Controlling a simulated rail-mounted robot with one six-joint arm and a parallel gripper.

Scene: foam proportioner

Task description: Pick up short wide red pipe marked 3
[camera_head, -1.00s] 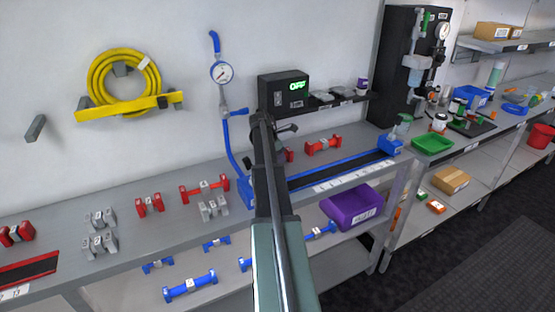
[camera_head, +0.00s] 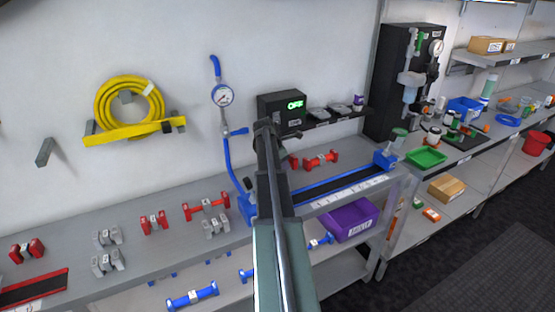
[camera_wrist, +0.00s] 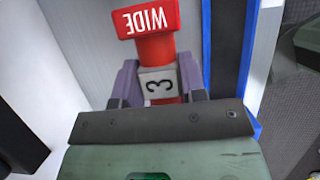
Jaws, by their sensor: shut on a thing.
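The red pipe marked 3 (camera_wrist: 154,50) fills the top middle of the wrist view. It has a white WIDE label on its red end and a pale band with a black 3. My gripper (camera_wrist: 159,84) is shut on it, with purple-grey fingers on both sides of the band. The pipe's lower end is hidden behind the gripper body. In the head view my arm hides the gripper. A bit of red (camera_head: 293,161) shows beside the arm; I cannot tell whether it is this pipe.
Other red pipes (camera_head: 205,206) and grey pipes (camera_head: 214,228) stand on the counter to the left. Another red pipe (camera_head: 321,160) lies right of my arm. A blue-edged black strip (camera_head: 340,187), a control box (camera_head: 283,112) and a purple bin (camera_head: 349,220) are near.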

